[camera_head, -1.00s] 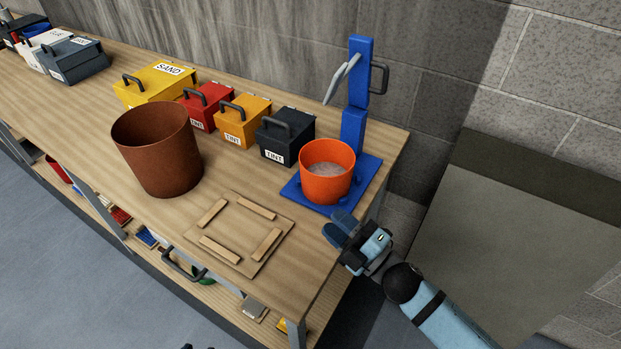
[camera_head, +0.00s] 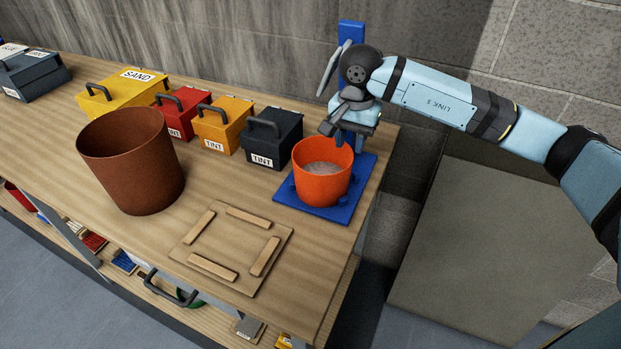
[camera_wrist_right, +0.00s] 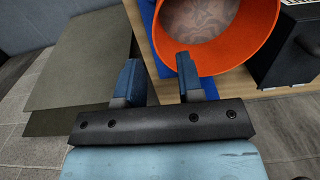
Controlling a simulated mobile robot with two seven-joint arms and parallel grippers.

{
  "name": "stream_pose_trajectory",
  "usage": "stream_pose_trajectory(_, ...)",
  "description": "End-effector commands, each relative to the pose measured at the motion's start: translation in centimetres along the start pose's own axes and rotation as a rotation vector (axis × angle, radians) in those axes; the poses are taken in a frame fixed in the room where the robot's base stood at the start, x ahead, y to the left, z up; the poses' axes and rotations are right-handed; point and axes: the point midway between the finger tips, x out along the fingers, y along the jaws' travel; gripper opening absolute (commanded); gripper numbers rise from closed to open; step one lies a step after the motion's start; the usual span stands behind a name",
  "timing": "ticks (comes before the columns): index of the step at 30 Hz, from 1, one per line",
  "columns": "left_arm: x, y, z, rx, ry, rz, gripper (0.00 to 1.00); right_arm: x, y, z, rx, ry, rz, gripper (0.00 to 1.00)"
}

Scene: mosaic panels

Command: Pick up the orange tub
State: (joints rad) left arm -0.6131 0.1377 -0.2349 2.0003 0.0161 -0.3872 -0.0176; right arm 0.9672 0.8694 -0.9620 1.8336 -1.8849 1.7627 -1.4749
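The orange tub (camera_head: 322,183) stands upright on the blue base (camera_head: 338,206) of a stand at the right end of the workbench. It holds a greyish-brown, swirled material. My right gripper (camera_head: 333,126) is at the tub's back rim, in front of the stand's blue post. The orange tub (camera_wrist_right: 243,58) lies just beyond the fingertips, more to the right. The fingers' contact with the rim cannot be told. My left gripper is not in view.
A brown bin (camera_head: 132,165) and a square wooden frame board (camera_head: 232,243) are on the workbench left of the tub. A dark tint box (camera_head: 272,138) stands close on the tub's left. A grey panel (camera_head: 480,235) is to the right, beyond the bench end.

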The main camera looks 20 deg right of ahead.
Motion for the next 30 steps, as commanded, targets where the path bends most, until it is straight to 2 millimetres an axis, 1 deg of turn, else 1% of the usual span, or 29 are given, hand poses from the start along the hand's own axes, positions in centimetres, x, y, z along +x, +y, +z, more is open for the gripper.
stream_pose_trajectory(2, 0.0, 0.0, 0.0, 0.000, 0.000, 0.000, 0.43, 0.0, 0.3, -0.6, -0.005, 0.023, 0.015, 0.34)
stream_pose_trajectory(8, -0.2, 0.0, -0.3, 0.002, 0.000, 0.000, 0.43, 1.9, 0.4, -0.6, -0.005, 0.025, 0.018, 0.34)
stream_pose_trajectory(11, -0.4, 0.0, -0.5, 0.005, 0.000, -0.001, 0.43, 3.0, 0.4, -0.6, -0.005, 0.024, 0.017, 0.34)
stream_pose_trajectory(15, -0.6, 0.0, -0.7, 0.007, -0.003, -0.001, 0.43, 5.2, 0.5, -0.5, -0.005, 0.022, 0.017, 0.34)
stream_pose_trajectory(18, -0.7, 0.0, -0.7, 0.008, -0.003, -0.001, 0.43, 6.4, 0.5, -0.6, -0.005, 0.024, 0.016, 0.34)
stream_pose_trajectory(21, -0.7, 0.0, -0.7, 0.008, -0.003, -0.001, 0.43, 7.0, 0.5, -0.6, -0.005, 0.023, 0.014, 0.34)
stream_pose_trajectory(27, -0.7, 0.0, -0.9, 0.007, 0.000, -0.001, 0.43, 7.1, 0.4, -0.6, -0.005, 0.024, 0.014, 0.34)
stream_pose_trajectory(28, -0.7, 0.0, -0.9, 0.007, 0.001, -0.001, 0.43, 7.1, 0.4, -0.6, -0.005, 0.024, 0.014, 0.30)
stream_pose_trajectory(29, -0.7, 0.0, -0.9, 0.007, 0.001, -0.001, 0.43, 7.1, 0.4, -0.6, -0.005, 0.024, 0.014, 0.23)
stream_pose_trajectory(30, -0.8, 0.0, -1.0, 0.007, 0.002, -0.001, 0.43, 7.1, 0.4, -0.6, -0.005, 0.024, 0.014, 0.14)
